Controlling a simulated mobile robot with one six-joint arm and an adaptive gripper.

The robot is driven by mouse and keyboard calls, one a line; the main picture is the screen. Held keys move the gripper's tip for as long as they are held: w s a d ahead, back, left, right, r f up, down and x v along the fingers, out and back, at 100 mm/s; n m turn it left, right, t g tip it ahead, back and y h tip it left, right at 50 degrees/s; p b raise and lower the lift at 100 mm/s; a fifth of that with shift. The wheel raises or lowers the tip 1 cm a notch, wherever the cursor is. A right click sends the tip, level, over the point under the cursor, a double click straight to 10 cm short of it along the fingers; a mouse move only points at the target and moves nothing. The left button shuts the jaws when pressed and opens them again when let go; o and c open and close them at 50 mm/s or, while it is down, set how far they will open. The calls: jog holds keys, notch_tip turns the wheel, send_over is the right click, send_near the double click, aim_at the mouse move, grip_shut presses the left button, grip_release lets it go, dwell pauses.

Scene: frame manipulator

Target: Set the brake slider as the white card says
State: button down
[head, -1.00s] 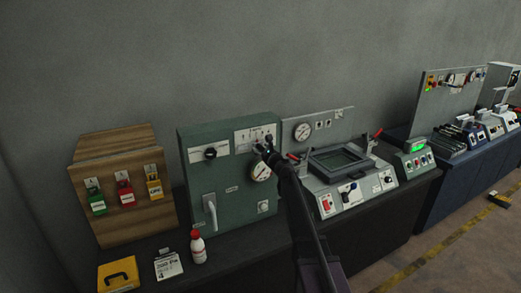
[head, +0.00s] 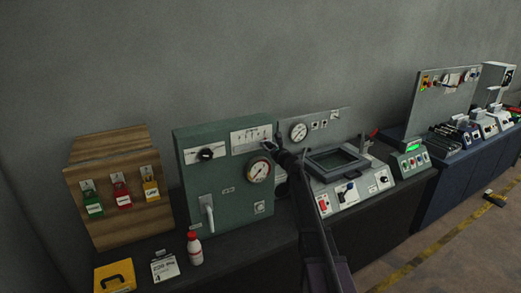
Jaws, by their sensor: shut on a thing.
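A white card (head: 164,268) stands on the bench at front left. It carries a large 4; its smaller print is too small to read surely. The green cabinet (head: 222,165) has a white scale plate (head: 250,134) at its upper right, with marks along it, which I take to be the brake slider's. My gripper (head: 277,151) is at the right end of this plate, above and right of the round gauge (head: 259,170). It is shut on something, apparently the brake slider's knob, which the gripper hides. The far part of the plate to the left is clear.
A rotary knob (head: 206,154) and a lever handle (head: 207,212) are on the cabinet's left. A wooden box with padlocks (head: 112,185), a red-capped bottle (head: 194,247) and a yellow case (head: 115,277) stand left. A grey console (head: 340,185) is close right of my arm.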

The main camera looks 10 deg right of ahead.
jog(key=shift+w+d, duration=0.2)
jog(key=shift+d, duration=0.1)
jog(key=shift+c, duration=2.2)
grip_release()
jog(key=shift+d, duration=0.15)
jog(key=shift+s, duration=0.15)
jog(key=v, duration=1.1)
jog(key=shift+s, duration=0.4)
